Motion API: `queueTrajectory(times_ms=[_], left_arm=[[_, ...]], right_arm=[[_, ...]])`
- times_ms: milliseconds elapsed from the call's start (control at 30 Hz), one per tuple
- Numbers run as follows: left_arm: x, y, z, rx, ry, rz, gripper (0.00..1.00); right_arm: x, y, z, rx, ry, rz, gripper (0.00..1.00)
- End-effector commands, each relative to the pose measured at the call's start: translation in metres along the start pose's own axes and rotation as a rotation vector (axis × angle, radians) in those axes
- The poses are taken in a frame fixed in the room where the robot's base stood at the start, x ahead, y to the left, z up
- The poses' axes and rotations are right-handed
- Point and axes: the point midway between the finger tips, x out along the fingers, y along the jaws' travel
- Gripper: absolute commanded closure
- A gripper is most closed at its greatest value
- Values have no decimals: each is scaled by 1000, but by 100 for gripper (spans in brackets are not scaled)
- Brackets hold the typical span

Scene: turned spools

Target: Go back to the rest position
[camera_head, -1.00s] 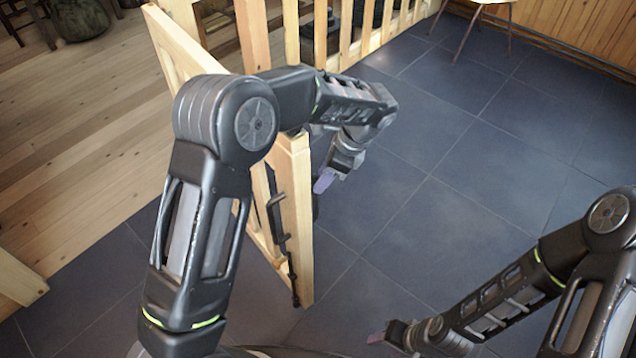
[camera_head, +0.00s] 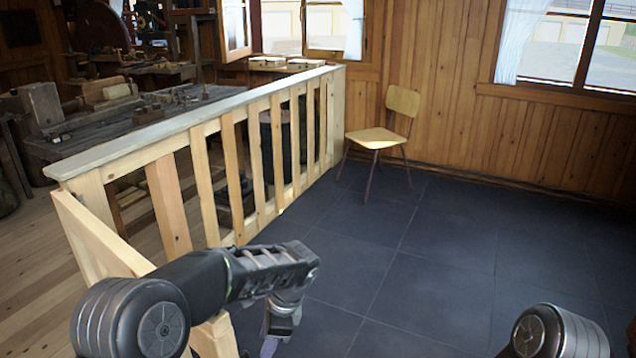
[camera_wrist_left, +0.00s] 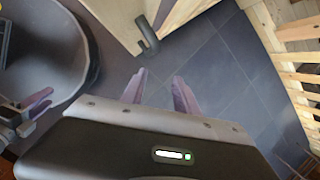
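My left gripper (camera_head: 269,346) hangs at the bottom of the head view, its purple fingers partly cut off. In the left wrist view its two fingers (camera_wrist_left: 163,92) are apart with only dark floor between them. A wooden gate (camera_head: 92,232) is beside and partly behind my left arm in the head view. A dark hooked handle (camera_wrist_left: 148,35) on pale wood shows just beyond the fingers in the left wrist view, apart from them. My right gripper is outside the head view, but a purple-fingered gripper (camera_wrist_left: 36,102), apparently my right, shows at the left wrist view's left edge; its opening is unclear.
A slatted wooden railing (camera_head: 215,150) runs from the gate back to the wall. A chair (camera_head: 378,138) stands near the railing's far end. A workbench (camera_head: 130,120) with tools is behind the railing. The dark tiled floor (camera_head: 450,260) in front is clear.

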Motion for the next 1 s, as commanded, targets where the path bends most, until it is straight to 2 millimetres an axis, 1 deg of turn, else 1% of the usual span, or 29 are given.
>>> queueTrajectory(times_ms=[67, 100, 167, 200, 267, 300, 367, 400, 467, 500, 533, 600, 700, 767, 800, 1000], left_arm=[[9, 3, -28, -69, 100, -22, 64], [16, 8, -47, -114, 165, -25, 64], [29, 24, -78, -199, 274, -7, 64], [40, 38, -96, -272, 348, 20, 64], [58, 63, -118, -408, 452, 82, 64], [70, 82, -128, -514, 513, 131, 64], [86, 112, -136, -693, 586, 213, 64], [97, 134, -136, -823, 618, 270, 64], [112, 169, -128, -1030, 641, 352, 64], [121, 195, -116, -1168, 634, 402, 64], [127, 214, -107, -1257, 619, 433, 64], [135, 251, -87, -1393, 572, 485, 64], [140, 292, -70, -1461, 495, 549, 64], [139, 308, -62, -1484, 461, 582, 64], [140, 312, -58, -1502, 450, 594, 64], [145, 311, -55, -1521, 444, 599, 64]], right_arm=[[0, 0, 0, 0, 0, 0, 56], [0, 0, 0, 1, 0, 0, 56], [-1, 0, 0, 1, 0, 0, 56], [-3, -1, 0, 1, 0, 0, 56], [-8, -3, 0, 2, 0, 0, 56], [-11, -4, 0, 2, 0, 0, 56], [-17, -7, 0, 2, 0, 0, 56], [-22, -9, 0, 2, 0, 0, 56], [-30, -12, 0, 3, 0, -1, 56], [-36, -14, 0, 3, -1, -1, 56], [-39, -16, 0, 3, 0, -1, 56], [-45, -18, 0, 3, 0, -1, 56], [-51, -20, 0, 3, -1, -1, 56], [-55, -22, 0, 3, -1, -1, 56], [-57, -23, 0, 3, -1, -1, 56], [-56, -22, 0, 3, -1, -1, 56]])
